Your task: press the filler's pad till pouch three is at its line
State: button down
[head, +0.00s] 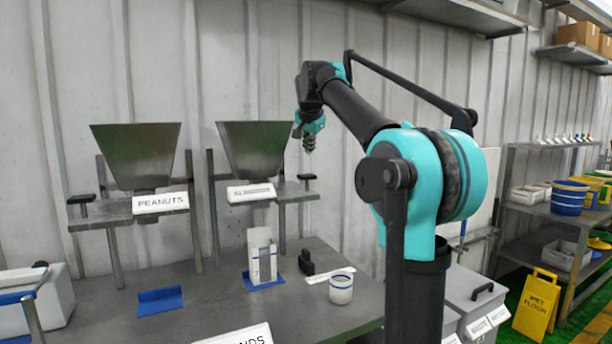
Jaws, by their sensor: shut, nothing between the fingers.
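A filler with a metal hopper (254,149) stands at the back, with a partly readable white label (252,192) starting "AL". Its small dark pad (307,177) sits on a shelf at the right of the hopper. A pale upright pouch (262,259) stands below this hopper on a blue holder (264,283). A mark on its front is too small to read surely, and its fill level and line cannot be made out. My gripper (309,146) points down above the pad, shut and empty, with a gap between them.
A "PEANUTS" filler (138,155) with its own pad (81,199) stands at the left, above an empty blue holder (160,301). A white cup (341,288) and a black object (306,262) stand right of the pouch on the grey table (215,310).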

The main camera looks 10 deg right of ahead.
aim_at(307, 175)
jog(key=r, duration=0.1)
jog(key=w+r, duration=0.1)
jog(key=r, duration=0.1)
jog(key=shift+w+a, duration=0.15)
jog(key=shift+w, duration=0.05)
jog(key=shift+f, duration=0.2)
jog(key=shift+f, duration=4.25)
jog(key=shift+f, duration=0.2)
jog(key=shift+f, duration=0.2)
jog(key=shift+f, duration=1.65)
jog(key=shift+r, duration=2.1)
